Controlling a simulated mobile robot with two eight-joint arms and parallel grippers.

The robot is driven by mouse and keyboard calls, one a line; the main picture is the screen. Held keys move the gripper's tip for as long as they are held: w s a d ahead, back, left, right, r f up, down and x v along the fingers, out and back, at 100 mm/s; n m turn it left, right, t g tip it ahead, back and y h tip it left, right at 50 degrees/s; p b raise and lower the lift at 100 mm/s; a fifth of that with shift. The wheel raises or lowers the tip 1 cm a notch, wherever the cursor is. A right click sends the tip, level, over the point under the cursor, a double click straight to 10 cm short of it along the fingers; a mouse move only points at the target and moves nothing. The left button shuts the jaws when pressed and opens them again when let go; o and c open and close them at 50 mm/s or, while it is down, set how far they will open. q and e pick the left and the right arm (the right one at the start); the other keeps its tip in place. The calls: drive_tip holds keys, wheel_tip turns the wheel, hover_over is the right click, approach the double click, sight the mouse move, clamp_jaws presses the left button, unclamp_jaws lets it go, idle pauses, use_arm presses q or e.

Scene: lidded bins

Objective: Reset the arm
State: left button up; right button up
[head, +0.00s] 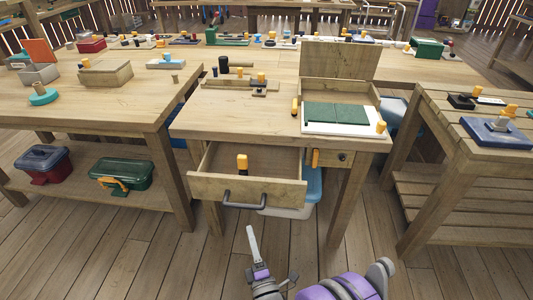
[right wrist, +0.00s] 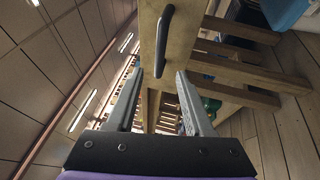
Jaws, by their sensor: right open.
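My right gripper (head: 254,243) is low in front of the open drawer (head: 215,188) in the head view. Its two grey fingers are spread apart with nothing between them, as the right wrist view (right wrist: 160,76) shows. The drawer's dark handle (head: 258,200) is above and apart from the fingertips; the handle also shows in the right wrist view (right wrist: 163,38). My purple right arm comes in at the bottom of the head view. My left gripper is not in view.
The drawer sticks out of the middle table (head: 235,125) and holds an orange-topped item (head: 242,163). A wooden box (head: 340,60) with a raised lid stands on that table. Lidded bins, one red (head: 43,165) and one green (head: 122,173), sit on the left shelf. The front floor is clear.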

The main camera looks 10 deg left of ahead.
drive_tip(key=s+d+r+m+g+h, duration=0.25)
drive_tip(key=d+m+g+h, duration=0.35)
drive_tip(key=d+m, duration=0.7)
drive_tip(key=s+d+f+m+g+h, duration=0.1)
drive_tip(key=s+d+m+g, duration=0.5)
drive_tip(key=s, duration=0.5)
drive_tip(key=s+d+f+m+g+h, duration=0.1)
drive_tip(key=s+d+m+g, duration=0.1)
drive_tip(key=s+d+m, duration=0.5)
use_arm(q)
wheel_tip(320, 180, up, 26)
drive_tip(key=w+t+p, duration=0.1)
drive_tip(key=p, duration=2.1)
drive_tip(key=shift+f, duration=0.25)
use_arm(e)
wheel_tip(320, 180, up, 26)
drive_tip(key=s+d+n+t, duration=0.1)
drive_tip(key=n, duration=0.1)
drive_tip(key=shift+f+n, duration=0.25)
drive_tip(key=shift+n, duration=0.05)
